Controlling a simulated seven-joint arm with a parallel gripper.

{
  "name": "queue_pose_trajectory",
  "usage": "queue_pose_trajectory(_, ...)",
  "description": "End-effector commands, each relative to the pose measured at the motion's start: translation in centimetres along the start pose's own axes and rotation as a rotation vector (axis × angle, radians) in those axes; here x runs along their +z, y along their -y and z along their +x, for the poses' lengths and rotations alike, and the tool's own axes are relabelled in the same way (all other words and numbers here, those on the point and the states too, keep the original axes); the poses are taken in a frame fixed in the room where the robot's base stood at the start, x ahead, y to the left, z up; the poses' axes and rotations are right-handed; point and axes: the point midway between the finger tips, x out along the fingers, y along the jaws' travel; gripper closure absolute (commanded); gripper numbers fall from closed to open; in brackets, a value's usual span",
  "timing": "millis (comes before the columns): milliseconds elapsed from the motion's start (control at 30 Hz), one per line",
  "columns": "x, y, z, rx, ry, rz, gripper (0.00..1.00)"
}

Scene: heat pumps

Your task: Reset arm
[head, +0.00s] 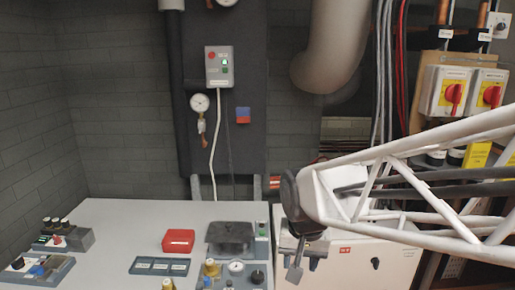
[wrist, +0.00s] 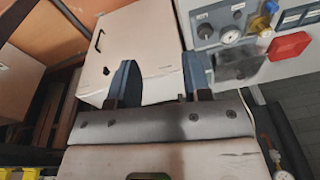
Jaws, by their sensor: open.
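My arm reaches in from the right in the head view, and my gripper (head: 295,268) hangs at its end, pointing down. It is in front of a white cabinet (head: 365,262), just right of the grey bench top (head: 115,220). In the wrist view, the two blue-grey fingers of my gripper (wrist: 160,78) stand apart with nothing between them. The white cabinet (wrist: 145,45) shows behind and between them. I cannot tell the exact gap between the fingers and the cabinet.
A red box (head: 178,241) and a black plate (head: 230,236) sit on the bench near gauges and brass valves. Control boxes (head: 65,237) stand at its left. Red-handled switches (head: 453,93), cables and a thick pipe (head: 335,45) are behind my arm. The bench's back middle is clear.

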Motion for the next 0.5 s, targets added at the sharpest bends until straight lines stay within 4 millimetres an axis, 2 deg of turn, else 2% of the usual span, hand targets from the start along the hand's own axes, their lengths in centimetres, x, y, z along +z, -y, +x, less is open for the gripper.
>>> queue_pose_trajectory(33,0.7,-1.1,-0.4,0.000,-0.009,-0.003,0.55)
queue_pose_trajectory(200,3.0,-4.1,-1.5,0.002,-0.033,-0.031,0.55)
queue_pose_trajectory(500,7.3,-8.5,-2.8,0.014,-0.074,-0.081,0.55)
